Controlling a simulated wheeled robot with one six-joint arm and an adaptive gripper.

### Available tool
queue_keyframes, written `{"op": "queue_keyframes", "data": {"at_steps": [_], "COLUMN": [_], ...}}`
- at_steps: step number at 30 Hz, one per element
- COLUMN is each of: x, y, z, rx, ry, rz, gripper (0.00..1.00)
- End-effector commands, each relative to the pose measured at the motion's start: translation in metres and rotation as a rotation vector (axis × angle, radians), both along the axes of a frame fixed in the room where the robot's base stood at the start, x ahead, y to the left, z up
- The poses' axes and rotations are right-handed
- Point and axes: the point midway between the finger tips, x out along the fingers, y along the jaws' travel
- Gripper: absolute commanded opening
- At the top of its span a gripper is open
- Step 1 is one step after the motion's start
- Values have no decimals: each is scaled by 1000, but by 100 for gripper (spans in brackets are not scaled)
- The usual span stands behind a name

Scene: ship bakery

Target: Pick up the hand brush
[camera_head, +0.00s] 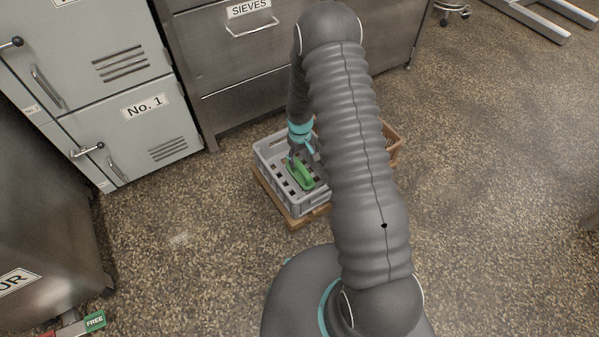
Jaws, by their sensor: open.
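A green object, which looks like the hand brush (304,178), lies inside a grey plastic crate (268,167). My gripper (297,160) points down into the crate from above, close to the far end of the green object. The gripper is open. Whether its fingers touch the brush or straddle it is too small to tell. My arm covers the right part of the crate.
The crate stands on a wooden base (296,222). A brown wooden crate (392,140) shows partly behind my arm. Steel drawers (240,60) and a grey locker (130,110) stand behind and left. The speckled floor (490,180) is clear at right.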

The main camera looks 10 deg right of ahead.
Motion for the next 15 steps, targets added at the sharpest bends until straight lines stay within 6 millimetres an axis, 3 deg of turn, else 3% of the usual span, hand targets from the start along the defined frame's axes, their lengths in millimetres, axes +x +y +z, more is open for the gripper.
{"op": "queue_keyframes", "data": {"at_steps": [9,15], "x": [1,1], "y": [3,3], "z": [-40,-51], "rx": [0,0], "ry": [3,1], "rz": [0,0], "gripper": [56,56]}}
